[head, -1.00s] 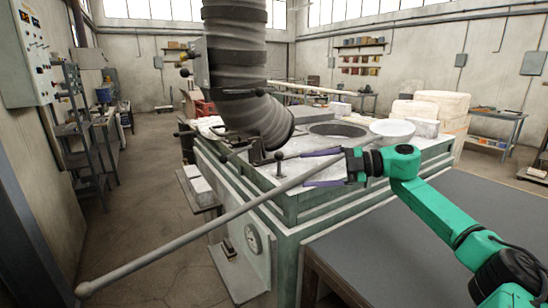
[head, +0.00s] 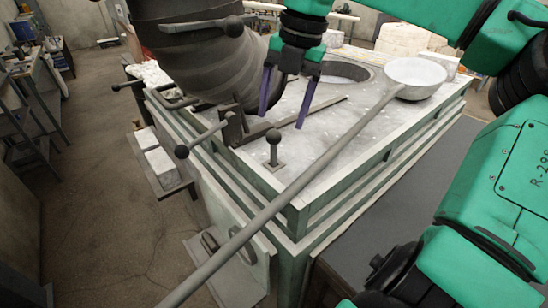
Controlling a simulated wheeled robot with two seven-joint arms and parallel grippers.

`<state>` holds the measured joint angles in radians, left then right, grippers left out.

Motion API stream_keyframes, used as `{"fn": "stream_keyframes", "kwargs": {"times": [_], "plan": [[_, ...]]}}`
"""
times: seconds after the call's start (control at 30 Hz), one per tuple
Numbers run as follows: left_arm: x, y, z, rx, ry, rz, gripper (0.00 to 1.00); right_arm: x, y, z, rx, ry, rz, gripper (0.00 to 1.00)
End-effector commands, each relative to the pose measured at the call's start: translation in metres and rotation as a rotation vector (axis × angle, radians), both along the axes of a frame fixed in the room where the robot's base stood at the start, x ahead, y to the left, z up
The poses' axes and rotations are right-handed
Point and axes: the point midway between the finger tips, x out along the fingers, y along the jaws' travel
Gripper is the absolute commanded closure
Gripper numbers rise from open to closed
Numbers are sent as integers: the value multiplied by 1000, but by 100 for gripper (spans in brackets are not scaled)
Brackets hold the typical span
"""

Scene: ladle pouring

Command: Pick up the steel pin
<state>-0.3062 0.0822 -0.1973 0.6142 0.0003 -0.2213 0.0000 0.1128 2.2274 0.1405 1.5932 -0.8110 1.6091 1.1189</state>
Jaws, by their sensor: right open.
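The steel pin (head: 273,147) stands upright on the pale furnace top (head: 345,128), near its front corner. It has a dark round knob on a short stem and a small square base plate. My right gripper (head: 282,121) comes down from the top of the picture with its two purple fingers pointing down. The fingers are apart and empty. Their tips appear just above and behind the pin's knob, not touching it. My left gripper is not in view.
A ladle bowl (head: 415,77) rests at the right, its long handle (head: 290,196) slanting past the pin's right side. A dark flat bar (head: 318,111) lies behind the pin.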

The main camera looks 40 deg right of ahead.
Motion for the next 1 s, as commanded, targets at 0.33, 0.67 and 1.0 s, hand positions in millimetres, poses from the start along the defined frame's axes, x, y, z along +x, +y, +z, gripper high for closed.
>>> {"fn": "stream_keyframes", "kwargs": {"times": [0.33,0.67,1.0], "plan": [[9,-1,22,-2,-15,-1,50,8,10,-52,4,3,1,24],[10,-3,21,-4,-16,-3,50,10,10,-66,2,-3,0,39],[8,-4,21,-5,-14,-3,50,10,10,-65,2,-3,0,100]]}}
